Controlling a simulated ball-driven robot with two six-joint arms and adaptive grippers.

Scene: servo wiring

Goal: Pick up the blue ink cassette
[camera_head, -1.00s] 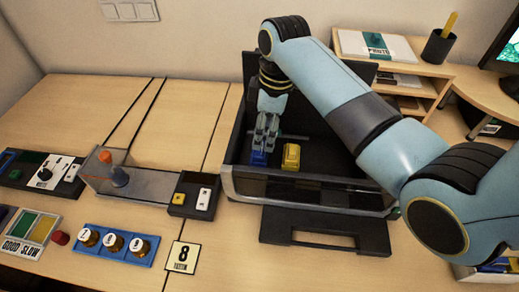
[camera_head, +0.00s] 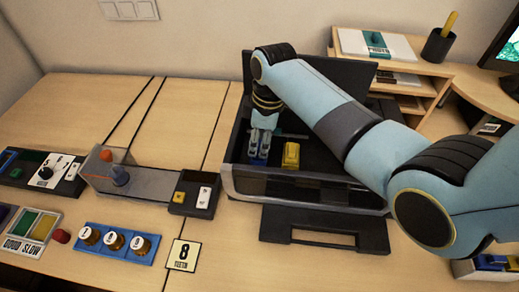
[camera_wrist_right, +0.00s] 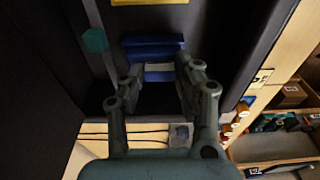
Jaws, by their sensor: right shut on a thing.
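The blue ink cassette (camera_head: 257,161) is at the left of the inside of the open black printer (camera_head: 232,165). My right gripper (camera_head: 259,150) reaches down into the printer and is shut on the blue cassette. In the right wrist view the cassette (camera_wrist_right: 153,48) shows between and beyond the fingertips (camera_wrist_right: 160,65); its lower part is partly hidden by the fingers. A yellow cassette (camera_head: 291,155) sits in the printer just to the right, apart from the gripper. My left gripper is not in view.
The printer's raised lid (camera_head: 345,72) stands behind my arm, and its black tray (camera_head: 325,232) extends at the front. A rail runs across inside the printer. A small switch box (camera_head: 195,193) stands close on the left. The table at the back left is clear.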

